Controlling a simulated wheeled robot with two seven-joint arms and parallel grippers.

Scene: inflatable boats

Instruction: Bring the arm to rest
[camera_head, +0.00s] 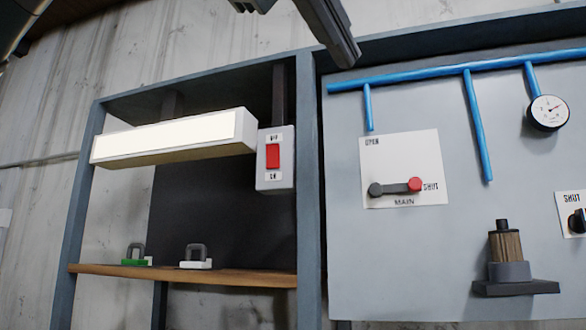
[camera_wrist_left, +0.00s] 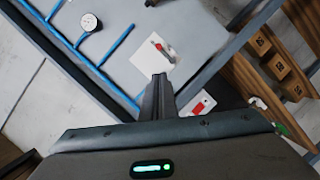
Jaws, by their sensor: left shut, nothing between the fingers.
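My left gripper (camera_head: 343,52) hangs in from the top edge of the head view, in front of the top of the grey cabinet frame. Its fingers are together and empty. In the left wrist view my left gripper (camera_wrist_left: 160,82) also shows shut, pointing at the wall panel with nothing held. In the head view it appears above the white MAIN plate (camera_head: 433,155) and apart from it. The plate's red-knobbed lever (camera_head: 397,187) lies level, with the knob at SHUT. My right gripper is in neither view.
Blue pipes (camera_head: 475,120) and a gauge (camera_head: 548,112) are on the panel. At left are a lamp (camera_head: 175,137), a red switch (camera_head: 273,157) and a wooden shelf (camera_head: 225,279) with two padlock-like items. Wooden racks (camera_wrist_left: 262,75) stand right in the wrist view.

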